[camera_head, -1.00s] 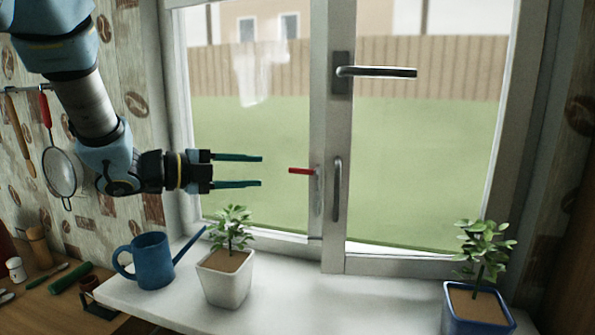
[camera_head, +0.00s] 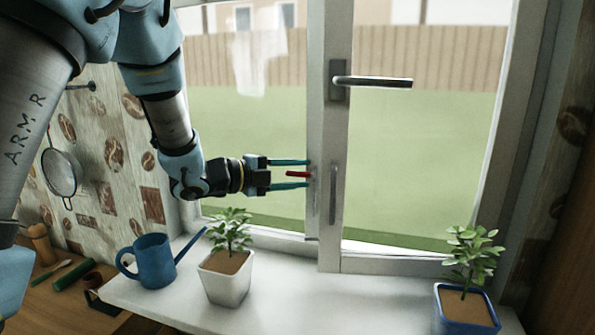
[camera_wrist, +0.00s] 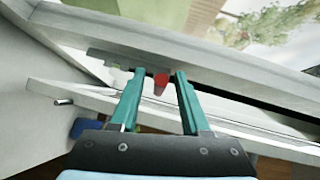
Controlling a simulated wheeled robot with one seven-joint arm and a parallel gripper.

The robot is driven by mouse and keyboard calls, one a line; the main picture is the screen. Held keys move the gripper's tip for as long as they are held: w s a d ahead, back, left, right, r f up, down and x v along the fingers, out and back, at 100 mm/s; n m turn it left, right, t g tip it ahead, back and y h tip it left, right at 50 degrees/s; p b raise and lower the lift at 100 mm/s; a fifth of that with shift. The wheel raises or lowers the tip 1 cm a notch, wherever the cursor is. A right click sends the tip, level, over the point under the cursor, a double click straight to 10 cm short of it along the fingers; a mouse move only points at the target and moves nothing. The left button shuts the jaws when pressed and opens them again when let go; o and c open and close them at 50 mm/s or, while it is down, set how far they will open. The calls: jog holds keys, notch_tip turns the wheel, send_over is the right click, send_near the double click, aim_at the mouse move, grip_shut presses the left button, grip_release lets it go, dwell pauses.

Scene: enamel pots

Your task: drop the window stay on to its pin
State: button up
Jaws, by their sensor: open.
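The window stay shows as a red grip (camera_head: 298,174) beside the middle post of the window. In the wrist view the red grip (camera_wrist: 161,82) lies between the fingertips, against a grey bar (camera_wrist: 105,56) along the white frame. My gripper (camera_head: 291,174) is open, one finger above the red grip and one below it in the head view. Gaps show on both sides of the grip in the wrist view. A small metal peg (camera_wrist: 64,102), perhaps the pin, stands out from the lower white rail at left. I cannot make out the pin in the head view.
A lever handle (camera_head: 370,81) and a vertical pull (camera_head: 333,194) are on the window. On the sill (camera_head: 290,300) stand a blue watering can (camera_head: 154,262), a white plant pot (camera_head: 226,283) below my gripper and a blue plant pot (camera_head: 466,310). The sill's middle is clear.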

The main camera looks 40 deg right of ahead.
grip_shut()
dwell(0.3)
dwell(1.1)
